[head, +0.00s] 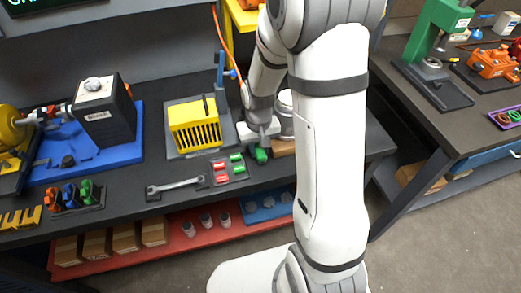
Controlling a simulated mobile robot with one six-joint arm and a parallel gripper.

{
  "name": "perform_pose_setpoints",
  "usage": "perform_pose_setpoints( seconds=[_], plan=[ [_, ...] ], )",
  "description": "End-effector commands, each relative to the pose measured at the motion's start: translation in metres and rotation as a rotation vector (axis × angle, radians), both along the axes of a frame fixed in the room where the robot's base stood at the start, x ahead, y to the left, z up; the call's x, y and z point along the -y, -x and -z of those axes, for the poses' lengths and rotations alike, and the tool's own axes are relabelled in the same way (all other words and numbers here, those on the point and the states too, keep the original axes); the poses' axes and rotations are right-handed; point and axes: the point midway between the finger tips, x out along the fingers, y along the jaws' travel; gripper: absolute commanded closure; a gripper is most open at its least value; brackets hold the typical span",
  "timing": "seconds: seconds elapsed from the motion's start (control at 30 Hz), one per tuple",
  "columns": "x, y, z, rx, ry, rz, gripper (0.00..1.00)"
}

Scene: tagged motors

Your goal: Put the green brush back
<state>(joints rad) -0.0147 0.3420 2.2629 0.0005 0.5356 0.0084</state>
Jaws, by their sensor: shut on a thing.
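My gripper (261,146) points down over the bench and is shut on a green brush (260,156). The brush hangs at its fingertips, just right of a small grey tray (232,179). The fingertips are small in this view, and I cannot tell whether the brush touches the bench.
A yellow slotted housing (195,124) stands behind the tray. A wrench (175,186) lies to its left. A white round thing (286,105) and a brown block (284,148) are right of my gripper. My arm hides part of the bench.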

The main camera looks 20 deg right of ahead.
Motion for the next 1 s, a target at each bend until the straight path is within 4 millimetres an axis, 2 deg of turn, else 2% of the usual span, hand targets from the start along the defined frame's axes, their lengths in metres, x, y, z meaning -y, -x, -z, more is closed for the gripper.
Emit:
perform_pose_setpoints(
  seconds=[0.13,0.53,0.57,0.63,0.87,1.0],
  plan=[
    [0.0,0.0,0.016,-0.001,0.0,0.001,0.94],
    [0.001,0.0,0.022,0.0,0.0,0.002,0.94],
    [0.001,0.0,0.02,0.001,0.0,0.002,0.71],
    [0.001,0.0,0.02,0.0,0.0,0.002,0.65],
    [0.001,0.0,0.019,0.0,0.0,0.002,0.64],
    [0.001,-0.001,0.012,0.003,0.0,0.003,0.64]
  ],
)
